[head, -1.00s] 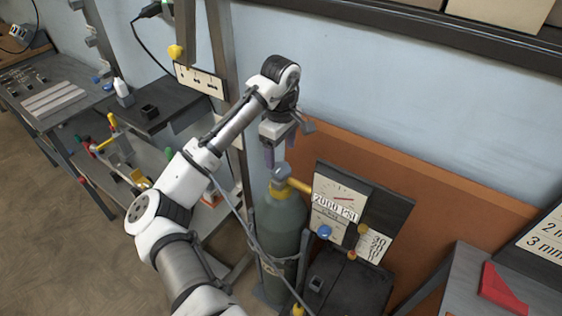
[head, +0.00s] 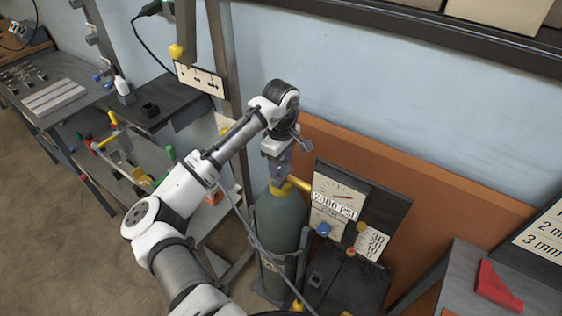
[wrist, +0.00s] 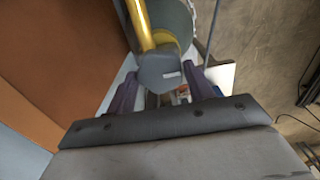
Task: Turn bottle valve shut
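The green gas bottle (head: 280,225) stands upright in a holder, with a yellow neck and a yellow side pipe (head: 300,187). Its grey-blue valve knob (wrist: 160,72) is on top, with a small pale mark on its face. My gripper (head: 279,172) points down over the bottle top and hides most of the knob in the head view. In the wrist view my gripper (wrist: 163,80) has its two purple fingers apart, one on each side of the knob. I cannot tell whether either finger touches it.
A dark case with a blue knob (head: 323,230) is beside the bottle. A workbench (head: 60,95) is at left.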

